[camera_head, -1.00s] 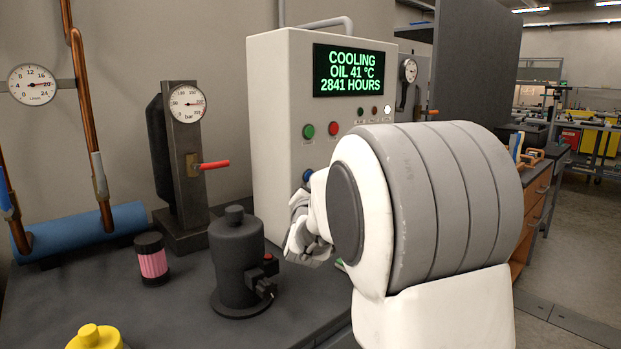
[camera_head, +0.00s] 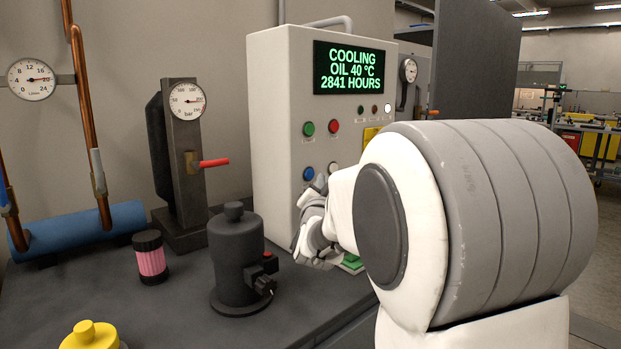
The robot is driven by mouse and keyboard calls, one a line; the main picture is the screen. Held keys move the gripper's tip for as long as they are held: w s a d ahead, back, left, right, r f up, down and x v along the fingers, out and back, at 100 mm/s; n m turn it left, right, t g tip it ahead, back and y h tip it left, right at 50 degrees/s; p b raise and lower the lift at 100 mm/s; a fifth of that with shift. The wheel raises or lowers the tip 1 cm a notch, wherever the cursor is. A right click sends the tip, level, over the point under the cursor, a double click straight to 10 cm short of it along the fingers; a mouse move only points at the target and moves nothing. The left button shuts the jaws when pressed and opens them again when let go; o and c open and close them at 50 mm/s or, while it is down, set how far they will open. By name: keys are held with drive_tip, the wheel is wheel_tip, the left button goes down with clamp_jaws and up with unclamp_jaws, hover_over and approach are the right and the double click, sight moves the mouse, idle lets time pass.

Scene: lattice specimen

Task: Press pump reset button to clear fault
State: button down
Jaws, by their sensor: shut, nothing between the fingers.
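A white control cabinet (camera_head: 280,150) stands at the back of the dark bench. Its screen (camera_head: 348,69) reads "COOLING OIL 40 °C 2841 HOURS" in green. Below it are a green button (camera_head: 308,129), a red button (camera_head: 334,126), a blue button (camera_head: 308,174) and a white button (camera_head: 333,168). No label is legible, so I cannot tell which is the pump reset. My gripper (camera_head: 313,248) is in front of the cabinet's lower part, below the blue button, and looks shut and empty. My arm hides the cabinet's lower right.
A black motor-like unit (camera_head: 236,262) with a small red part stands left of my gripper. A yellow-topped object (camera_head: 93,337) is at front left. A green item lies below my gripper.

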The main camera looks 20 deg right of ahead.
drive_tip(key=shift+s+d+b, duration=0.2)
drive_tip(key=shift+s+b, duration=0.1)
drive_tip(key=shift+s, duration=0.35)
drive_tip(key=shift+s+d+b, duration=0.25)
drive_tip(key=shift+s, duration=0.35)
drive_tip(key=shift+s+d+b, duration=0.2)
drive_tip(key=shift+s+b, duration=0.1)
drive_tip(key=shift+s, duration=0.35)
drive_tip(key=s+a+f+n+g+y, duration=0.5)
drive_tip(key=s+a+f+n+y, duration=0.2)
drive_tip(key=s+a, duration=0.45)
drive_tip(key=s+a+f+n+g, duration=0.2)
drive_tip(key=s+f, duration=0.1)
drive_tip(key=s, duration=0.4)
drive_tip(key=s+a+f+n+g+y, duration=0.1)
drive_tip(key=s+f+n+g, duration=0.1)
drive_tip(key=s+f+g, duration=0.3)
drive_tip(key=s+a+f+n, duration=0.1)
drive_tip(key=s+a+f, duration=0.1)
drive_tip(key=s, duration=0.6)
wheel_tip(320, 180, up, 27)
drive_tip(key=p, duration=2.6)
drive_tip(key=shift+w+f, duration=0.15)
drive_tip(key=shift+w, duration=0.1)
